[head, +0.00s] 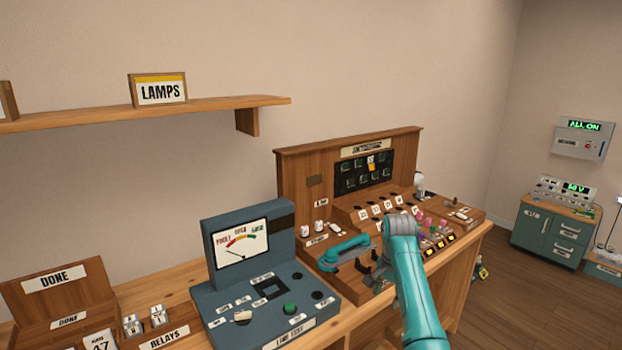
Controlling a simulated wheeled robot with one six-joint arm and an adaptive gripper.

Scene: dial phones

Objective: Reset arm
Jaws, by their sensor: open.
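My teal arm (415,290) reaches up from the bottom edge, right of centre, and bends at a grey joint (400,226) in front of the wooden switchboard. My gripper (373,274) shows small and dark below and left of that joint, partly hidden by the arm. Its jaws look apart with nothing visible between them. A teal telephone handset (343,252) lies just left of it on the switchboard desk. I cannot tell whether the gripper touches the desk.
The switchboard (300,190) has an upright back panel and small labelled parts. A blue meter box (268,228) stands left of it. DONE and RELAYS boxes are at lower left. A shelf (215,105) holds a LAMPS sign (160,91). Floor (500,300) is clear at right before a green cabinet (545,235).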

